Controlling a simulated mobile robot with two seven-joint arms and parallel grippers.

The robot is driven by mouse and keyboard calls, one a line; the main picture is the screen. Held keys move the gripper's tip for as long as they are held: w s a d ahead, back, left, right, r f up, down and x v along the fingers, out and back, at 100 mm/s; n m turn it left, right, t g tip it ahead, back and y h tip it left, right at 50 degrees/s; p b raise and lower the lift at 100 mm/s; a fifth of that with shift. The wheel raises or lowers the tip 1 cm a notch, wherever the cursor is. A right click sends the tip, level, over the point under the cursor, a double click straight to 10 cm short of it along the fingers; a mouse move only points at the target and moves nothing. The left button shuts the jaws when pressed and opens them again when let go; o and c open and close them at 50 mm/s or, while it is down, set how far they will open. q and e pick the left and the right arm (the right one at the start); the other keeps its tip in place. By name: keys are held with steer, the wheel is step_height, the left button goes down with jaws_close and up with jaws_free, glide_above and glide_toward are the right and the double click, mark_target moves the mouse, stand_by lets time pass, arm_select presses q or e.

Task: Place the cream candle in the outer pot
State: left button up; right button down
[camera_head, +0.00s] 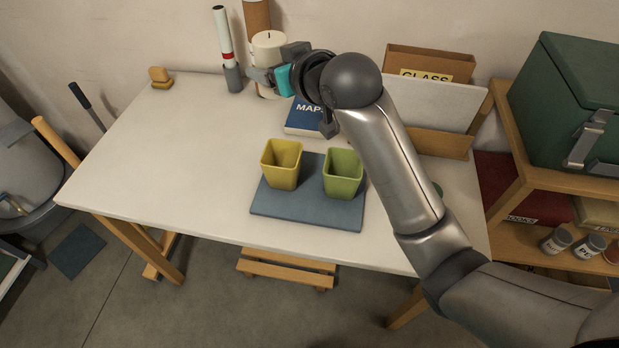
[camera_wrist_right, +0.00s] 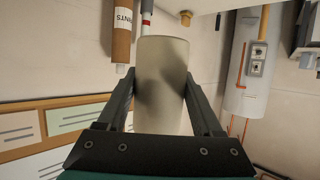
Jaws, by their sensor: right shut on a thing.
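The cream candle (camera_head: 269,47), a pale cylinder with a dark wick, is upright at the back of the table. My right gripper (camera_head: 274,66) is shut on its side, and the fingers hide part of it. In the right wrist view the candle (camera_wrist_right: 160,75) sits between both fingers. I cannot tell whether its base touches the table. A yellow pot (camera_head: 281,165) and a green pot (camera_head: 343,174), both square and apparently empty, stand apart on a blue-grey mat (camera_head: 305,213) nearer the front. My left gripper is not in view.
A white-and-red stick in a grey holder (camera_head: 233,78) and a brown tube (camera_head: 257,15) stand close to the candle. A blue book (camera_head: 303,117) lies under my right gripper. Wooden file holders (camera_head: 440,142) stand at the back right. The table's left half is mostly clear.

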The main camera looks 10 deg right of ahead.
step_height(320, 180, down, 20)
steer(key=b, duration=0.5)
steer(key=shift+r+b, duration=0.1)
steer(key=shift+b, duration=0.25)
steer(key=shift+s, duration=0.1)
steer(key=shift+f, duration=0.25)
